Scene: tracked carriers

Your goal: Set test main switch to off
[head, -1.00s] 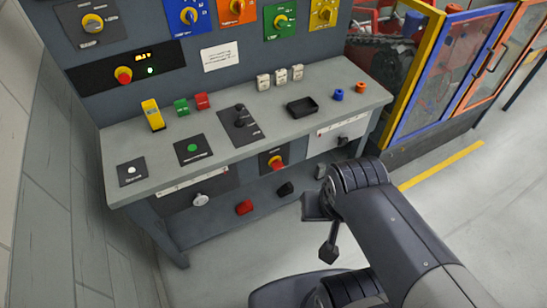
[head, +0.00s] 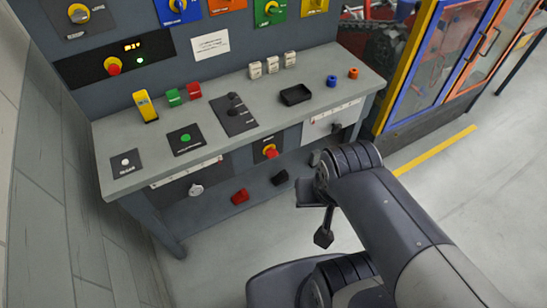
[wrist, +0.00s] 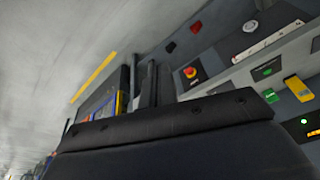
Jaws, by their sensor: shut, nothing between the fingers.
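Two red-on-yellow rotary switches could be the test main switch; their labels are too small to read. One (head: 270,151) sits on a dark plate on the bench's front face and also shows in the wrist view (wrist: 190,73). The other (head: 113,67) is on the back panel beside a lit display and a green lamp. I cannot tell either handle's setting clearly. My gripper (head: 323,238) hangs in front of the bench, apart from it, pointing down in the head view. Its fingers (wrist: 143,85) are together and empty in the wrist view.
The grey bench top (head: 222,140) holds buttons, a black tray (head: 295,95), a yellow device (head: 145,106) and small blocks. Red (head: 240,197) and black (head: 280,178) items lie beneath. Colourful rotary switches line the panel. A fenced machine (head: 435,75) stands right; open floor lies before the bench.

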